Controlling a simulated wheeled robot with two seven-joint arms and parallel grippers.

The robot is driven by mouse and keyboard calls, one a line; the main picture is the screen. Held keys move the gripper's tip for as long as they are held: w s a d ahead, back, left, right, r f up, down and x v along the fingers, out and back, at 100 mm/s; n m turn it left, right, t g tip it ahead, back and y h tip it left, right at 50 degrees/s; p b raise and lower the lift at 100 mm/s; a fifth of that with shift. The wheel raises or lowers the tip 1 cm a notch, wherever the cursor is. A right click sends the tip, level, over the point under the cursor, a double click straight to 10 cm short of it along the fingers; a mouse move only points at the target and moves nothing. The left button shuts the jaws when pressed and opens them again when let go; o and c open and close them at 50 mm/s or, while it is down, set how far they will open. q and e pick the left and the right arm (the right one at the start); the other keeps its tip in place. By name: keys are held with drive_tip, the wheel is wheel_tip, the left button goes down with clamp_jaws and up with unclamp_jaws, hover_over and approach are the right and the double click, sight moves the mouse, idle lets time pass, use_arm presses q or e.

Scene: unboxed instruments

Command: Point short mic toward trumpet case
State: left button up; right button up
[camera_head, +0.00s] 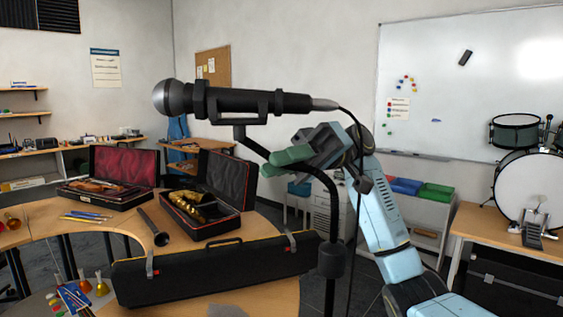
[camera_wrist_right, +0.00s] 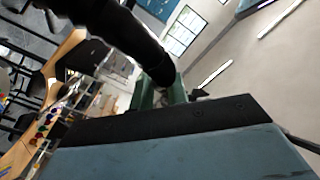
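A black microphone (camera_head: 235,101) with a silver head is large and close in the head view, held in a clip on a dark stand (camera_head: 331,225). It lies nearly level, its head toward the left. The open trumpet case (camera_head: 236,170), with the brass trumpet (camera_head: 195,206) in it, stands on the table behind and below. My right gripper (camera_head: 287,162), with green fingers, is at the stand's bent upper tube, below the mic. Whether it is shut on the tube is unclear. In the right wrist view a black tube (camera_wrist_right: 125,32) crosses near the green fingers (camera_wrist_right: 160,95). My left gripper is out of view.
A long closed black case (camera_head: 215,272) lies along the table's front. An open red-lined case (camera_head: 125,165) with a violin stands at the left. A dark flared object (camera_head: 153,228) lies between. A cable (camera_head: 352,130) hangs from the mic's rear. Drums (camera_head: 525,180) stand at the right.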

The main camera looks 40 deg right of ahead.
drive_tip(key=o, duration=0.4)
drive_tip(key=d, duration=0.4)
drive_tip(key=w+d, duration=0.1)
drive_tip(key=d, duration=0.8)
drive_tip(key=shift+w+d, duration=0.15)
drive_tip(key=shift+w, duration=0.25)
